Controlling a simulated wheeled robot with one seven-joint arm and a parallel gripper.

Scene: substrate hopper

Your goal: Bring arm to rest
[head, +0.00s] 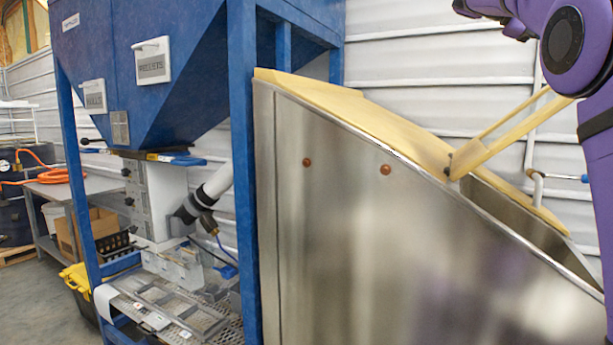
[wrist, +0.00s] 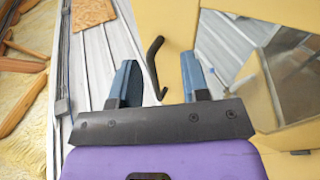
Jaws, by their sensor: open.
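My gripper (wrist: 160,82) shows in the wrist view with its two blue fingers apart and nothing held between them. A dark bent rod (wrist: 155,62), like a handle or hook, appears between and beyond the fingers; I cannot tell whether it touches them. My purple arm (head: 565,45) reaches across the upper right of the head view, and the gripper itself is outside that view. Below the arm stands the steel hopper (head: 340,230) with a sloping tan top (head: 375,120). A tan flap (head: 515,135) stands raised beside its open mouth (head: 510,205).
A blue-framed pellet machine (head: 190,60) stands left of the hopper. A workbench (head: 60,190) with an orange hose is farther left. A ribbed white wall (head: 430,85) closes the back. In the wrist view, a tan panel (wrist: 225,95) with an opening lies close beyond the right finger.

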